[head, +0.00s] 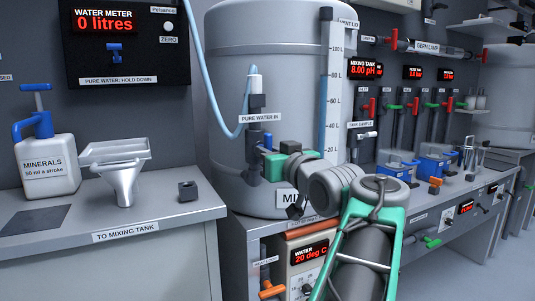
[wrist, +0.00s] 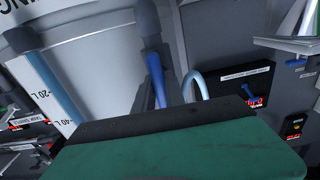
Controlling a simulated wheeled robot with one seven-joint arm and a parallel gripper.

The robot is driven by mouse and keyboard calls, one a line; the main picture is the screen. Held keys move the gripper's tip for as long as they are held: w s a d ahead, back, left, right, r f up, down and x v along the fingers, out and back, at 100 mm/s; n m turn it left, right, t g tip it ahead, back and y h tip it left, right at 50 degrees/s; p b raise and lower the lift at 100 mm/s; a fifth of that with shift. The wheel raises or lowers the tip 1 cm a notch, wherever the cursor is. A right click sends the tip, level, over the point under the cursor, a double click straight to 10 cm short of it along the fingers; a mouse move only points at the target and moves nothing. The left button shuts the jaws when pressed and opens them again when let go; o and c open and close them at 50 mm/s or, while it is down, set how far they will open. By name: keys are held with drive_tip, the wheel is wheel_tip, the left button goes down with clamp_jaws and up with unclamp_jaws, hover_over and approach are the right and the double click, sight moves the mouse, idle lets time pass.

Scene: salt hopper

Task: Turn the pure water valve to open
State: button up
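The pure water valve is on the dark upright pipe (head: 253,150) at the front of the mixing tank, under the "PURE WATER IN" label (head: 260,117). In the wrist view the blue handle (wrist: 156,79) lies close beside the dark pipe, just beyond my green gripper housing. My gripper is right at the handle, its fingers dark and mostly hidden. I cannot tell whether they touch or grip it.
The mixing tank (head: 230,70) stands behind the valve, with its level gauge (head: 325,110) to the right. A pale blue hose (head: 207,75) loops down to the inlet. A water meter panel (head: 125,40) reads 0 litres. A minerals bottle (head: 45,165) and funnel (head: 120,170) are at left.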

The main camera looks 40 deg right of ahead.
drive_tip(key=o, duration=0.4)
drive_tip(key=shift+o, duration=0.2)
drive_tip(key=shift+s, duration=0.1)
drive_tip(key=p+v, duration=0.1)
drive_tip(key=v, duration=0.6)
drive_tip(key=shift+s, duration=0.3)
drive_tip(key=shift+a, duration=0.15)
